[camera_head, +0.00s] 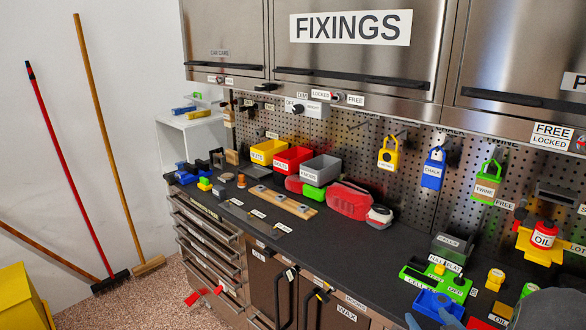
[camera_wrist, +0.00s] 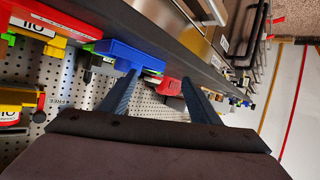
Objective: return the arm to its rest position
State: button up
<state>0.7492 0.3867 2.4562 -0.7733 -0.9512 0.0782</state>
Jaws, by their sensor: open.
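My gripper (camera_wrist: 158,78) shows in the wrist view with its two dark fingers spread apart and nothing held between them. A blue tray-like piece (camera_wrist: 125,56) shows close to the left finger's tip; I cannot tell if they touch. The red case (camera_wrist: 168,87) appears farther off between the fingertips. In the head view a grey rounded part at the bottom right corner looks like my own arm, partly cut off by the frame.
Steel cabinets (camera_head: 350,55) overhang the bench. The bench middle has clear room.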

jog(key=s+a+f+g+y+p, duration=0.1)
jog(key=s+a+f+g+p, duration=0.1)
jog(key=s+a+g, duration=1.1)
jog(key=s+a, duration=0.7)
jog(key=shift+s+f+m, duration=0.3)
jog(key=shift+s, duration=0.1)
jog(key=shift+a, duration=0.1)
